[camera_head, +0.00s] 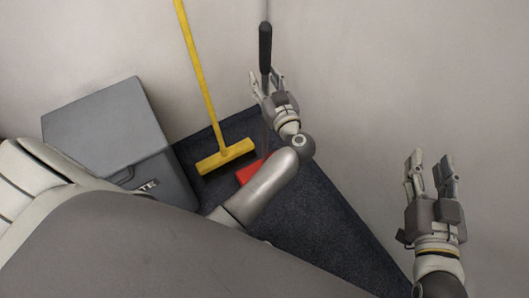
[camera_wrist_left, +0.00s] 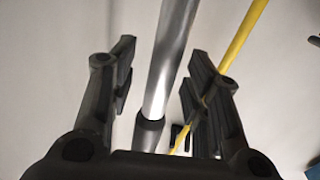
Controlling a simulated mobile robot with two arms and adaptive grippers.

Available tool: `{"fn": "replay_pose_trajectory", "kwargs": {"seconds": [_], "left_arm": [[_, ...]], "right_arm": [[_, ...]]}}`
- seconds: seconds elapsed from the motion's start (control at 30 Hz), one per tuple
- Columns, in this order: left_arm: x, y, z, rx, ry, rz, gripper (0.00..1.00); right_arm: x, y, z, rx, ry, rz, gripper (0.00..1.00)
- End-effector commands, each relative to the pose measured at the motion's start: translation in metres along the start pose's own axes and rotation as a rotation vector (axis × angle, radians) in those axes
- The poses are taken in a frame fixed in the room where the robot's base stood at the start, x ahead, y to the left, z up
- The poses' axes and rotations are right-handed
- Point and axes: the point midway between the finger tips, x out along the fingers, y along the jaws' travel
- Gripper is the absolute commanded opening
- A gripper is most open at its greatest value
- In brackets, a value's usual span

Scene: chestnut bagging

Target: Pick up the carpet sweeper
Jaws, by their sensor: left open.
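The carpet sweeper has a black grip (camera_head: 265,48) and a red head (camera_head: 250,173), which stands on the dark mat, partly hidden by my left arm. My left gripper (camera_head: 267,82) is open at the sweeper's handle, just below the black grip. In the left wrist view, the silver pole (camera_wrist_left: 172,58) runs between the two open fingers of the left gripper (camera_wrist_left: 158,85), with gaps visible on both sides. My right gripper (camera_head: 430,168) is open and empty at the right, apart from the sweeper.
A yellow broom (camera_head: 226,156) stands left of the sweeper; its yellow handle (camera_wrist_left: 247,28) passes behind the right finger in the left wrist view. A grey box (camera_head: 108,120) stands further left. The dark mat (camera_head: 315,215) lies along the pale wall (camera_head: 370,70).

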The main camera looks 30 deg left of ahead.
Motion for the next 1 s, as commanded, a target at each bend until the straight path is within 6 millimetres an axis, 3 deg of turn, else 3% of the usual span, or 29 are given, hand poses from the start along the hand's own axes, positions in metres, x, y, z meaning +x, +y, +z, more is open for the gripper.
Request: {"fn": "replay_pose_trajectory", "kwargs": {"seconds": [0.13, 0.47, 1.0], "left_arm": [[0.0000, 0.0000, -0.0003, 0.000, 0.000, 0.000, 0.43], [-0.0001, 0.0000, 0.0000, 0.000, 0.000, 0.000, 0.01], [0.0003, 0.0006, -0.0050, -0.002, 0.005, 0.001, 0.00]], "right_arm": [[0.0000, 0.0000, 0.0001, 0.000, -0.001, 0.000, 0.40], [0.0000, 0.0001, 0.0002, 0.000, -0.002, 0.000, 0.40], [-0.0014, 0.0013, 0.0080, -0.001, -0.047, 0.003, 0.40]]}}
